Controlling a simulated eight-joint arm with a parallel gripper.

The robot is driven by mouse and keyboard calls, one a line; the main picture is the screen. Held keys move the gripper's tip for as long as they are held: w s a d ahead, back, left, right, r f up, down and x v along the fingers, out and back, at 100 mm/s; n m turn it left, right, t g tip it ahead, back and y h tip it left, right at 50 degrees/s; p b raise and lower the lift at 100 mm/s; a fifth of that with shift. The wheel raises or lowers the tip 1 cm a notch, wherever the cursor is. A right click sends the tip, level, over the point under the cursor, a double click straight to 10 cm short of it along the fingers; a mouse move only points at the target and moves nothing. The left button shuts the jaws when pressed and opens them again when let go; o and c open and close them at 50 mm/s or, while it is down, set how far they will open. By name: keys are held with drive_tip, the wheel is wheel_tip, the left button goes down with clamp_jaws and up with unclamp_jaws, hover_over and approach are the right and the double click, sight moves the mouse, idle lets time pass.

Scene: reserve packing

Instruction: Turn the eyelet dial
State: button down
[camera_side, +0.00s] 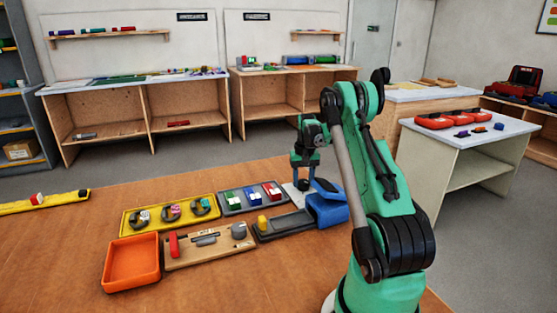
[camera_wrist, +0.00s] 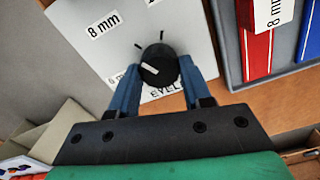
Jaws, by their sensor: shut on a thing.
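The eyelet dial (camera_wrist: 160,60) is a round black knob with a pale mark on its near side. It stands on a white panel (camera_wrist: 195,45) with labels reading "8 mm" and a partly hidden "EYEL…". Short dark tick marks show on the panel beyond the knob. My gripper (camera_wrist: 158,76) has a blue finger on each side of the knob and is shut on it. In the side view my gripper (camera_side: 303,178) is low over the pale panel beside a blue machine part (camera_side: 327,208); the dial is hidden there.
A grey tray (camera_side: 228,210) with red, blue and green packs lies left of my gripper. A dark grey tray (camera_side: 285,225) is in front.

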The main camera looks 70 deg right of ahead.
sight(302, 181)
drive_tip(key=shift+c, duration=1.9)
unclamp_jaws()
drive_tip(key=shift+r, duration=2.85)
drive_tip(key=shift+w+a, duration=0.1)
drive_tip(key=w+a+r+n+t+h, duration=0.15)
drive_tip(key=w+a+r+n, duration=0.4)
drive_tip(key=a, duration=0.55)
drive_tip(key=s+a+r+n+t+y, duration=0.1)
drive_tip(key=a+n+t, duration=0.4)
drive_tip(key=a, duration=2)
drive_tip(key=shift+s+n+t, duration=0.35)
drive_tip(key=shift+s+n, duration=0.25)
drive_tip(key=shift+n, duration=0.15)
